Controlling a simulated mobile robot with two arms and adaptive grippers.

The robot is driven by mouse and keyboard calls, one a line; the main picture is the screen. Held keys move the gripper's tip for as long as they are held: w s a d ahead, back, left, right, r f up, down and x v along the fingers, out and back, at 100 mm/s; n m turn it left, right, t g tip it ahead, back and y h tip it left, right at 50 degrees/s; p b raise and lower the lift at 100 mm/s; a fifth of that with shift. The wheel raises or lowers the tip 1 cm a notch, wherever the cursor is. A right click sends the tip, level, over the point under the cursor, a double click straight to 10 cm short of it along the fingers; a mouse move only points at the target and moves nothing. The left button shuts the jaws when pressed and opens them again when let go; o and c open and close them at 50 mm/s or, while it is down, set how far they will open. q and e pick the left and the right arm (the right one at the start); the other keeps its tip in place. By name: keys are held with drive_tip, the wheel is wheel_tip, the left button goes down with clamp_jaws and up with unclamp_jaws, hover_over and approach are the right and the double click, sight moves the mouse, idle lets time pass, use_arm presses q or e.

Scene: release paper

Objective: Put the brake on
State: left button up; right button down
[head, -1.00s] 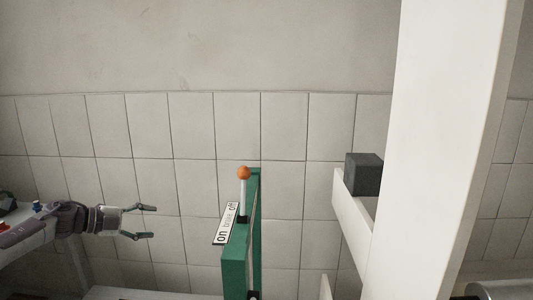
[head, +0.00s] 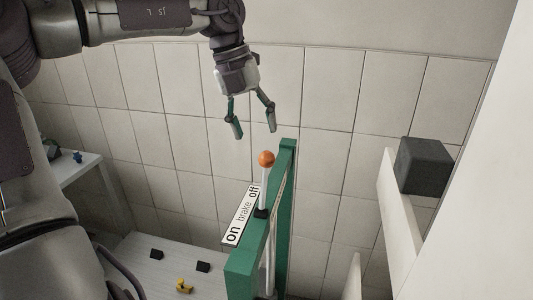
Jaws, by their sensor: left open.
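The brake lever (head: 264,185) is a pale rod with an orange ball knob (head: 266,158), standing up from a green frame (head: 287,200). A white label plate (head: 242,216) beside it reads "on" at the near end, "brake" in the middle and "off" at the far end. The lever stands by the "off" end. My left gripper (head: 254,130) is open and empty, its fingers pointing down, above and slightly left of the knob in the picture, not touching it. My right gripper is not in view.
A dark grey block (head: 423,166) sits on a white ledge (head: 397,215) at the right. A white table (head: 165,262) at lower left holds small black pieces and a yellow piece (head: 184,286). A tiled wall (head: 340,90) stands behind.

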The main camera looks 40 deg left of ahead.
sight(266, 156)
use_arm(q)
drive_tip(key=x, duration=0.2)
drive_tip(key=p+x, duration=0.1)
drive_tip(key=x, duration=0.3)
drive_tip(key=shift+w+f, duration=0.25)
drive_tip(key=shift+w, duration=0.1)
drive_tip(key=shift+d+f, duration=0.2)
drive_tip(key=shift+f, duration=0.45)
drive_tip(key=shift+w+f, duration=0.1)
drive_tip(key=shift+f, duration=0.05)
drive_tip(key=shift+c, duration=0.2)
clamp_jaws()
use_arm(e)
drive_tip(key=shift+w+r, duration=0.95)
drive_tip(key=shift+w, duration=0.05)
